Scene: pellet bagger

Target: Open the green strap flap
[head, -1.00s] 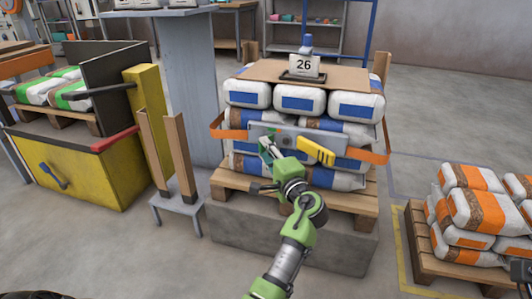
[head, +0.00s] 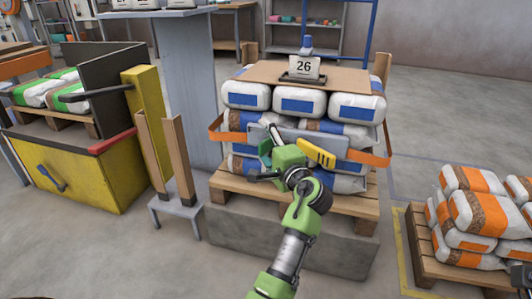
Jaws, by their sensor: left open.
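An orange strap (head: 233,136) runs round a stack of white bags with blue labels. A grey buckle plate (head: 340,140) with a yellow lever (head: 318,153) sits on the strap at the front. The green flap (head: 265,148) shows as a small dark green patch at the plate's left end, partly hidden by my gripper. I cannot tell whether it is flat or raised. My left gripper (head: 265,153) is open at the plate's left end, its fingers around the green patch. Whether they touch it is unclear.
The stack stands on a wooden pallet (head: 358,203) on a grey block (head: 285,240), with a "26" sign (head: 304,67) on top. Wooden posts (head: 181,165) and a grey column (head: 187,90) stand close on the left. Orange-labelled bags (head: 482,213) are at right.

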